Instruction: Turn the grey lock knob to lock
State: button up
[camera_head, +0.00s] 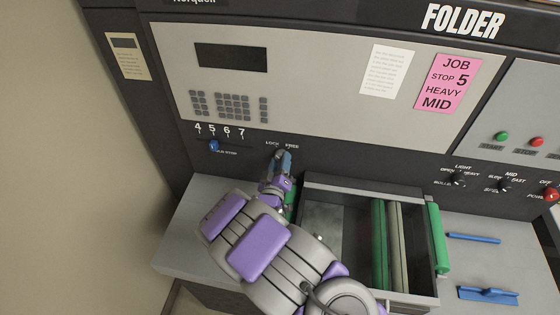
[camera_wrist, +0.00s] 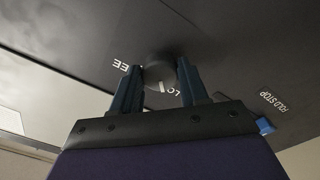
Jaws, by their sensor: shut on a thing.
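The grey lock knob (camera_wrist: 160,73) sits on the dark panel in the wrist view, with a pale mark on its face. It sits between the two blue fingers of my gripper (camera_wrist: 158,88), which are shut on it. In the head view my gripper (camera_head: 281,161) is at the panel just under the LOCK and FREE labels (camera_head: 283,146), and it hides the knob there. In the wrist view the labels are partly covered by the knob and fingers, so I cannot tell which label the mark points to.
A blue fold stop slider (camera_head: 214,146) is left of the knob. A grey tray (camera_head: 320,187) with green and pale rollers stands below right, close to my arm. Two blue pieces (camera_head: 488,294) lie on the right ledge. Switches and a red knob (camera_head: 550,195) are farther right.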

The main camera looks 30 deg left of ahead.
jog(key=shift+f+n, duration=0.1)
jog(key=shift+n, duration=0.3)
jog(key=o, duration=0.7)
jog(key=shift+a, duration=0.1)
jog(key=o, duration=0.4)
jog(key=shift+a, duration=0.15)
jog(key=shift+c, duration=0.2)
